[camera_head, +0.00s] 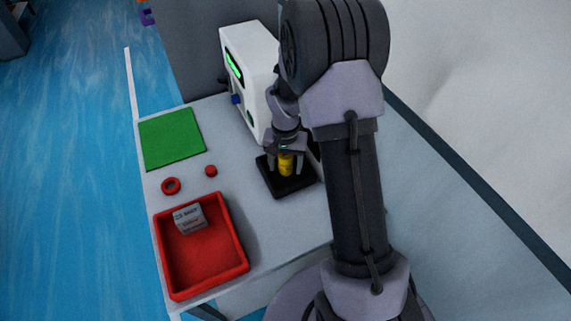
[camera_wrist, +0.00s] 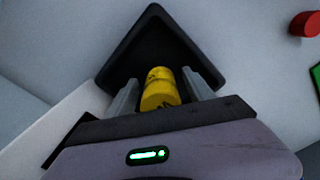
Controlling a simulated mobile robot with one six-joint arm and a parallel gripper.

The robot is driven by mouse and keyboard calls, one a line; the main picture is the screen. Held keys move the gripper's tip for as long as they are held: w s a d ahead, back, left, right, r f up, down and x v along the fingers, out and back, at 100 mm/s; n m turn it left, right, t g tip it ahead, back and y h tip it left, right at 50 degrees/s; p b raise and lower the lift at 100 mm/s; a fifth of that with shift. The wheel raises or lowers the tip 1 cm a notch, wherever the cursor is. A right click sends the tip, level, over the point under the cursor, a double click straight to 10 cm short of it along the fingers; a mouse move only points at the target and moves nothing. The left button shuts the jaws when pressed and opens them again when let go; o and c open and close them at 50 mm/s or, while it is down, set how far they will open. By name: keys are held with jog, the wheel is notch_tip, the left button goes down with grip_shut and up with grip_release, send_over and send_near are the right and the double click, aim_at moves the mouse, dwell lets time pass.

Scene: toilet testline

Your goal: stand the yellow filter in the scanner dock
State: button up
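The yellow filter (camera_head: 286,166) is a small yellow cylinder with dark markings. It stands upright, or nearly so, within the outline of the black square scanner dock (camera_head: 272,183). In the wrist view the filter (camera_wrist: 160,88) shows in front of the dock (camera_wrist: 155,22); its lower contact is hard to see. My gripper (camera_head: 285,168) points down over the dock, with one finger on each side of the filter. Narrow gaps show between fingers and filter, so the gripper (camera_wrist: 160,84) looks open around it.
A white machine (camera_head: 250,75) with a green display stands behind the dock. A red tray (camera_head: 239,256) holding a grey labelled box (camera_head: 190,219) is at front left. A green mat (camera_head: 172,137), a red ring (camera_head: 171,186) and a small red cylinder (camera_head: 211,171) lie to the left.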

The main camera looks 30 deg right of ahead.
jog(key=shift+r, duration=0.15)
notch_tip(320, 180, up, 12)
jog(key=p, duration=0.4)
jog(key=shift+r+p, duration=0.15)
jog(key=shift+p, duration=0.25)
jog(key=s+a+r+t, duration=0.1)
jog(key=s+a+r, duration=0.25)
jog(key=r, duration=0.25)
jog(key=s+a+r+n+t, duration=0.1)
jog(key=s+a+r, duration=0.1)
jog(key=s+r, duration=0.25)
jog(key=s+a+r+t, duration=0.2)
jog(key=s+a+r, duration=0.1)
jog(key=r, duration=0.3)
jog(key=s+a+r+t+y, duration=0.1)
jog(key=s+a, duration=0.1)
jog(key=s, duration=0.3)
jog(key=s+a+r+n+y, duration=0.1)
jog(key=s+a, duration=0.1)
jog(key=s, duration=0.3)
jog(key=shift+s+a+r+t, duration=0.2)
jog(key=shift+a+r+t, duration=0.2)
jog(key=shift+f+b, duration=0.55)
jog(key=shift+b, duration=0.1)
